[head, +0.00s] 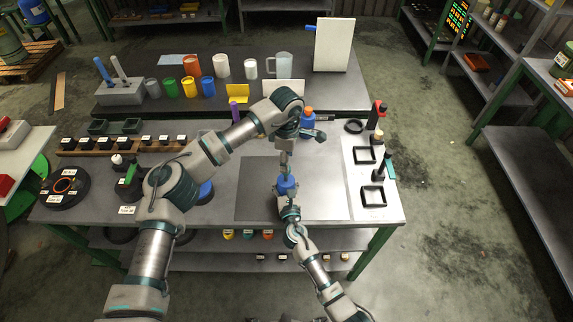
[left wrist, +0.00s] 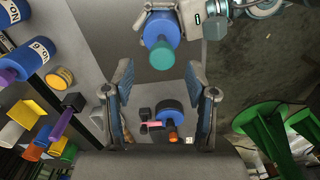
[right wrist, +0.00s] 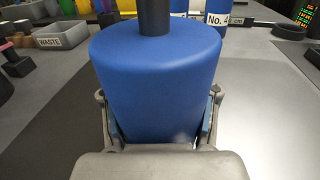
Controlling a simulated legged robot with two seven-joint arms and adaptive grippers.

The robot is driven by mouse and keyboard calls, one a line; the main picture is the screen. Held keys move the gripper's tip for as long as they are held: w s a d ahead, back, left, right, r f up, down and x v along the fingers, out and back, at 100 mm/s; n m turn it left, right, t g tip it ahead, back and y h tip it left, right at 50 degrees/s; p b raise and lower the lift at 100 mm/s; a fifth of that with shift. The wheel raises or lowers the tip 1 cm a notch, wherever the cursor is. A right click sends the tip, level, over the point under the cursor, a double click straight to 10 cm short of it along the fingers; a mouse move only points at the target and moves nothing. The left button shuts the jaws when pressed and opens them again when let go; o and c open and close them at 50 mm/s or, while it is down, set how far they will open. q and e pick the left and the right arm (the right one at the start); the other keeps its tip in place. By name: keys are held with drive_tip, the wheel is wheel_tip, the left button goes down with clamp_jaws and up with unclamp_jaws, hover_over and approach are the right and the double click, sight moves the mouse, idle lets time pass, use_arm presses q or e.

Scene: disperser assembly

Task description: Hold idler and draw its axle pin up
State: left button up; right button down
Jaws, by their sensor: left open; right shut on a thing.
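My right gripper (head: 288,204) is shut on the blue idler (head: 287,185) above the table. In the right wrist view the idler (right wrist: 155,85) is upright between the fingers. A dark axle pin (right wrist: 155,15) rises from its top centre. My left gripper (head: 284,155) is just above the idler, pointing down. In the left wrist view its fingers (left wrist: 160,85) are apart with nothing gripped. There a blue body (left wrist: 160,28) with a teal round end (left wrist: 160,55), seemingly the idler, lies beyond the fingers near the top edge. I cannot tell whether the fingers touch the pin.
A dark mat (head: 255,205) covers the middle of the table. Black square frames (head: 373,197) and bottles stand at the right. Coloured cups (head: 207,87) stand on the rear table. A grey waste bin (right wrist: 60,35) shows in the right wrist view.

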use_arm(q)
wheel_tip(320, 180, up, 8)
use_arm(e)
drive_tip(key=shift+c, duration=1.1)
unclamp_jaws()
